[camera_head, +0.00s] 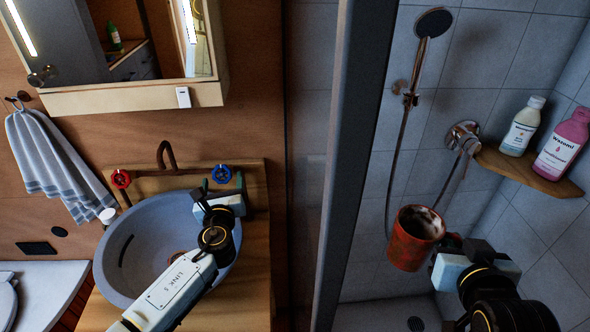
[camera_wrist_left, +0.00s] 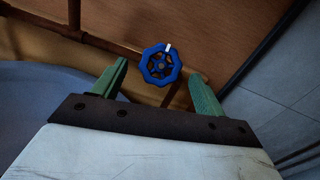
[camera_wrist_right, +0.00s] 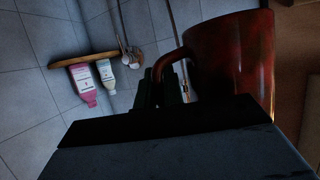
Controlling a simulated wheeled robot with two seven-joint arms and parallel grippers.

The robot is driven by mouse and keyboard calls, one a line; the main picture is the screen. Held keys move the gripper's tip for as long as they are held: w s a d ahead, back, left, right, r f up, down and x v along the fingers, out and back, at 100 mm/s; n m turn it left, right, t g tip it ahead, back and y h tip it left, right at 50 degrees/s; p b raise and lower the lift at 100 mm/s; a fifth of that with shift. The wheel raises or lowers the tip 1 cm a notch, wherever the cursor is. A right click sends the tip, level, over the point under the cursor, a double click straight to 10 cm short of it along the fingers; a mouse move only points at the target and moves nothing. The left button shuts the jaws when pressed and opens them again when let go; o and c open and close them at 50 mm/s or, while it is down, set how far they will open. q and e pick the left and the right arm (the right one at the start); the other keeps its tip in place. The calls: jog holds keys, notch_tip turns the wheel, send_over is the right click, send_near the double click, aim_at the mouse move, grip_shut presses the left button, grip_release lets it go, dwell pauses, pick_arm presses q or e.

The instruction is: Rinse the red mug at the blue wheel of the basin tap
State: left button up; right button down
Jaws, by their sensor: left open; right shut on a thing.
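The red mug (camera_head: 416,238) is held up in front of the shower area in the head view, its inside stained brown and whitish. My right gripper (camera_head: 447,246) is shut on it at the handle side; the mug and its handle also show in the right wrist view (camera_wrist_right: 232,55). The blue wheel (camera_head: 222,174) is at the right of the basin tap (camera_head: 167,157). My left gripper (camera_head: 218,190) is open just in front of the blue wheel. In the left wrist view the blue wheel (camera_wrist_left: 161,65) appears between and beyond the green fingertips. The basin (camera_head: 130,245) is partly hidden by my left arm.
A red wheel (camera_head: 121,179) is left of the tap. A dark partition edge (camera_head: 355,150) stands between basin and shower. Bottles sit on a corner shelf (camera_head: 530,172) at the right. A striped towel (camera_head: 48,160) hangs at the left below the mirror cabinet.

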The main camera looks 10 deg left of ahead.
aim_at(224, 177)
pick_arm(q)
jog(key=shift+x, duration=1.75)
jog(key=c, duration=1)
jog(key=shift+o, duration=0.2)
jog(key=shift+n+b, duration=0.3)
jog(key=shift+n, duration=0.1)
jog(key=n+g+y+b, duration=0.1)
jog(key=n+y, duration=0.1)
jog(key=n, duration=0.2)
jog(key=shift+d, duration=0.15)
jog(key=shift+n+g+y, duration=0.7)
jog(key=shift+n+g, duration=0.4)
jog(key=shift+n, duration=1.2)
